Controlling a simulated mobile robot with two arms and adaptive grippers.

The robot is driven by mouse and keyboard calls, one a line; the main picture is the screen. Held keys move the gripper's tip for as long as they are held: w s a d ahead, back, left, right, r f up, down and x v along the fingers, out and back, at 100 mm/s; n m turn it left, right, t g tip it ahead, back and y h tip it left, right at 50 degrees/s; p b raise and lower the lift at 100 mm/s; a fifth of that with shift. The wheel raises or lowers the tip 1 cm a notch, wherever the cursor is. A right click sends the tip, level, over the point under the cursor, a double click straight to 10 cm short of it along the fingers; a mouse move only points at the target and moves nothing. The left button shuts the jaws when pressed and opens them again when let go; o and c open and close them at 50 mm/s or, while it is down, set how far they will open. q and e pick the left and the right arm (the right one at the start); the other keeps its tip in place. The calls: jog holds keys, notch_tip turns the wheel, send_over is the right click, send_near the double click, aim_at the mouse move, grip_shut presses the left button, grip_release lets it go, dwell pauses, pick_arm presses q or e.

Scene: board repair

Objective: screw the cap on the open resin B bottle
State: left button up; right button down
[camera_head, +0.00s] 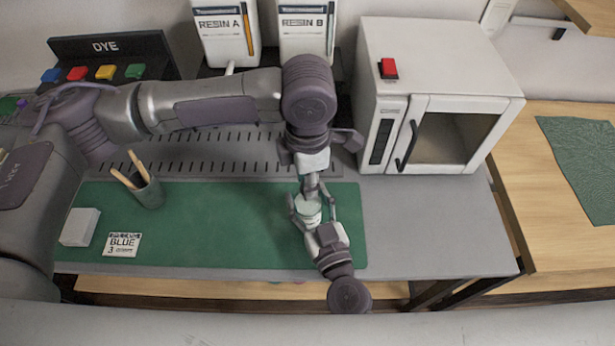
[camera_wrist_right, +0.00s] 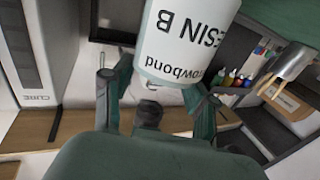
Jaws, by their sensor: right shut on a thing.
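The resin B bottle (camera_wrist_right: 190,45) is white with dark print and appears upside down in the right wrist view. In the head view it is a small pale bottle (camera_head: 309,212) near the right end of the green mat. My right gripper (camera_head: 308,205) comes from the front and is shut on it. Its fingers (camera_wrist_right: 152,82) are on either side of the bottle in the right wrist view. My left gripper (camera_head: 312,184) points down right above the bottle's top. Its fingertips are too small and covered to tell their state. I cannot make out the cap.
The Resin A dispenser (camera_head: 222,35) and Resin B dispenser (camera_head: 305,38) stand at the back. The white oven (camera_head: 430,55) is to the right. The mat's middle is clear.

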pick_arm(q)
jog(key=shift+o, duration=1.3)
jog(key=shift+r, duration=0.1)
jog(key=shift+r, duration=2.15)
jog(key=shift+c, duration=0.4)
